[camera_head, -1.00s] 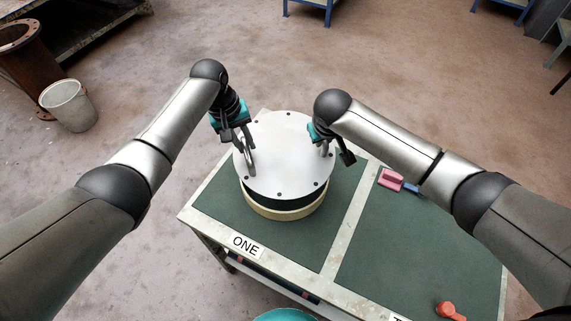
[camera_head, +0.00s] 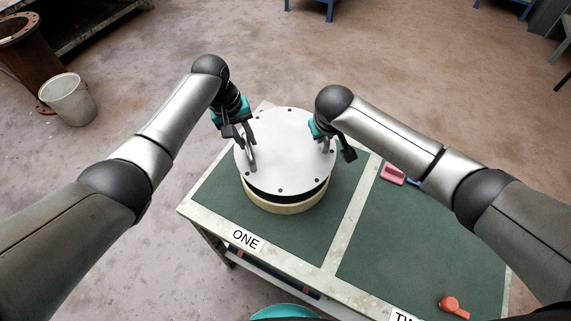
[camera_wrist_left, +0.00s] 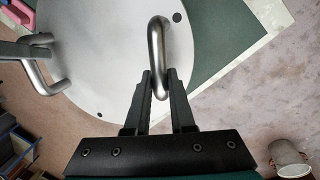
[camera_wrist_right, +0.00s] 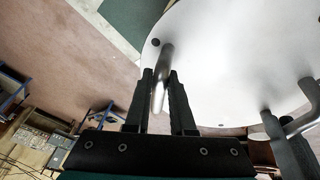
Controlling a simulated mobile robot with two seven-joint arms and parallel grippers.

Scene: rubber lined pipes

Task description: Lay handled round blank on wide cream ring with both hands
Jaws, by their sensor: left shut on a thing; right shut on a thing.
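The handled round blank (camera_head: 285,150) is a flat, light grey disc with small dark holes around its edge and two bent metal handles. It sits level over the wide cream ring (camera_head: 288,208), which stands on the green table top. A black band shows between disc and ring; I cannot tell whether they touch. My left gripper (camera_head: 246,136) is shut on the left handle (camera_wrist_left: 156,45). My right gripper (camera_head: 328,138) is shut on the right handle (camera_wrist_right: 164,68). The disc hides most of the ring.
The table has two green panels (camera_head: 420,235) split by a pale strip, with a "ONE" label (camera_head: 245,240) at the front. A pink block (camera_head: 392,174) and an orange-red object (camera_head: 452,306) lie on the right panel. A white bucket (camera_head: 67,98) stands on the floor at left.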

